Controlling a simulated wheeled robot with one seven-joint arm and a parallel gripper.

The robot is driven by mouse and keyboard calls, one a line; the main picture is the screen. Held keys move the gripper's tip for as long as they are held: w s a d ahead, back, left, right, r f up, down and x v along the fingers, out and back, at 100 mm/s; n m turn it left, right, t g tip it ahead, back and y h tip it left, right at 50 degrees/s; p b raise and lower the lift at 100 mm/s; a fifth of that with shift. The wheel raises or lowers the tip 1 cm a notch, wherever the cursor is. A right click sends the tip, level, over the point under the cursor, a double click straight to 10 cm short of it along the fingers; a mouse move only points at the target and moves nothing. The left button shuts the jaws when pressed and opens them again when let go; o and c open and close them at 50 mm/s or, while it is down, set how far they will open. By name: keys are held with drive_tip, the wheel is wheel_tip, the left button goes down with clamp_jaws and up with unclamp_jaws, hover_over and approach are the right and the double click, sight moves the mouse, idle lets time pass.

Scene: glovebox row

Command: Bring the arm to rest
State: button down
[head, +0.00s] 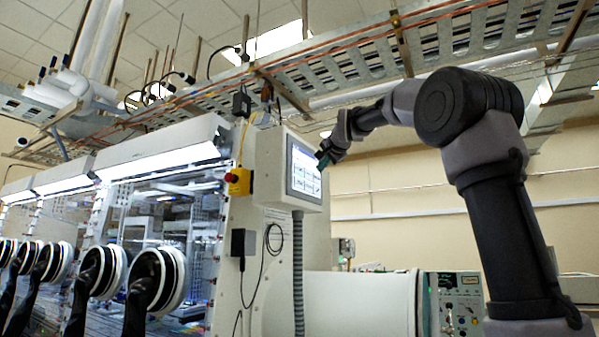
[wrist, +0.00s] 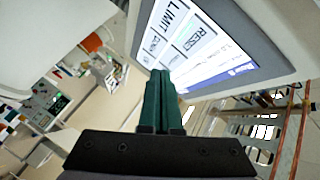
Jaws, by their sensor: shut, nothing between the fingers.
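My arm reaches in from the right in the head view, bent at a high elbow. My gripper (head: 322,159) is at the touch screen (head: 304,167) of a grey wall panel. In the wrist view my gripper (wrist: 161,75) has its dark green fingers shut together with nothing between them. The fingertips overlap the lower left edge of the screen (wrist: 205,45), where buttons marked LIMIT and RESET show. I cannot tell whether the fingertips touch the panel.
A row of gloveboxes with round black glove ports (head: 155,281) runs along the left. A red emergency button on a yellow box (head: 238,181) is left of the panel. A cable tray (head: 350,65) hangs overhead. A control unit (head: 455,303) stands low behind my arm.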

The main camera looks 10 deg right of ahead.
idle(0.4)
drive_tip(key=s+d+f+n+g, duration=0.2)
drive_tip(key=s+f+g, duration=0.2)
drive_tip(key=s+f, duration=1.5)
drive_tip(key=s+d+f+n+g, duration=0.2)
drive_tip(key=s+f+n+g, duration=0.1)
drive_tip(key=s+f, duration=1.6)
drive_tip(key=shift+d+f+n+g+h, duration=0.3)
drive_tip(key=shift+d+g, duration=0.1)
drive_tip(key=shift+g, duration=0.1)
